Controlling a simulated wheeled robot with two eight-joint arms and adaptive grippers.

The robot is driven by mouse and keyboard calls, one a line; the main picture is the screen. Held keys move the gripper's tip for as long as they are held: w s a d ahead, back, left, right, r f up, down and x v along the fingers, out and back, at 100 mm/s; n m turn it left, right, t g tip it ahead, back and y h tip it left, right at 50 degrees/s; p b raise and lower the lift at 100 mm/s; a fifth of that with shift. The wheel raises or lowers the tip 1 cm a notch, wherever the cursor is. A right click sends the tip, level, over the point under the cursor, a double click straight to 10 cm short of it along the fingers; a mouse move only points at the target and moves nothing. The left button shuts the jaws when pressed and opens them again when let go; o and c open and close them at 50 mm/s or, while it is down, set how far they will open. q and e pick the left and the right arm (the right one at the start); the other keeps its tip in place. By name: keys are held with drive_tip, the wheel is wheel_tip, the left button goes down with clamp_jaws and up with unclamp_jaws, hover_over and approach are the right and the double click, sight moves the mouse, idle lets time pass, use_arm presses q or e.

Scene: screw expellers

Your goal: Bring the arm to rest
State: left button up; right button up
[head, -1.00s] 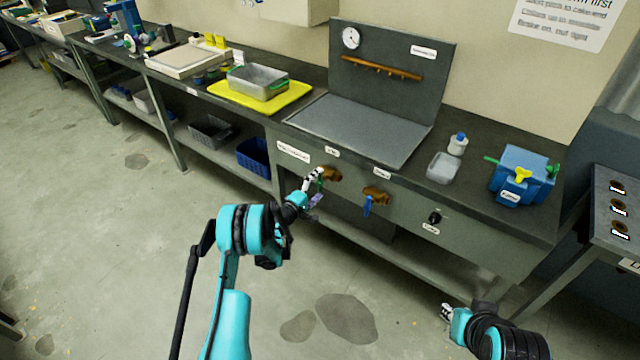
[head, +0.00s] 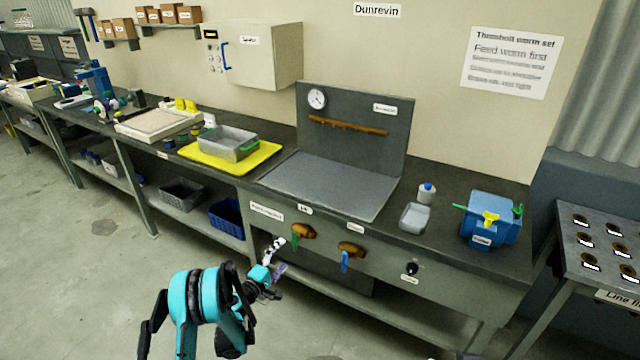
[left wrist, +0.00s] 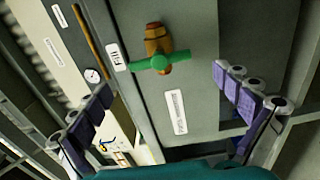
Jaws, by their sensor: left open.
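My left gripper (head: 277,258) is in front of the bench's front panel, below and left of a brass valve (head: 303,231) with a green handle. In the left wrist view the open fingers (left wrist: 172,112) stand wide apart with nothing between them. The brass valve's body (left wrist: 157,42) and green handle (left wrist: 158,62) show beyond the fingers, apart from them. My left arm bends in from the lower left. My right gripper is out of the head view.
A second valve with a blue handle (head: 345,262) and a black knob (head: 412,268) sit on the same panel. A grey tray (head: 228,143) on a yellow mat (head: 207,160) and a blue machine (head: 490,220) stand on the bench. The floor at left is clear.

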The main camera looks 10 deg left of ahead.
use_arm(q)
drive_tip(key=s+d+r+m+g, duration=0.1)
drive_tip(key=d+r+m+g, duration=0.25)
drive_tip(key=d+r, duration=0.45)
drive_tip(key=s+d+r+m+g, duration=0.3)
drive_tip(key=s+r+m, duration=0.1)
drive_tip(key=s+r, duration=0.55)
drive_tip(key=s+a+m+g+y, duration=0.1)
drive_tip(key=s+m+y, duration=0.2)
drive_tip(key=s, duration=1.2)
drive_tip(key=s+a+r+m+g+y, duration=0.1)
drive_tip(key=s+m+g+y, duration=0.1)
drive_tip(key=s, duration=1.2)
drive_tip(key=shift+s+m+y, duration=0.35)
drive_tip(key=shift+m+y, duration=0.25)
drive_tip(key=shift+m, duration=0.05)
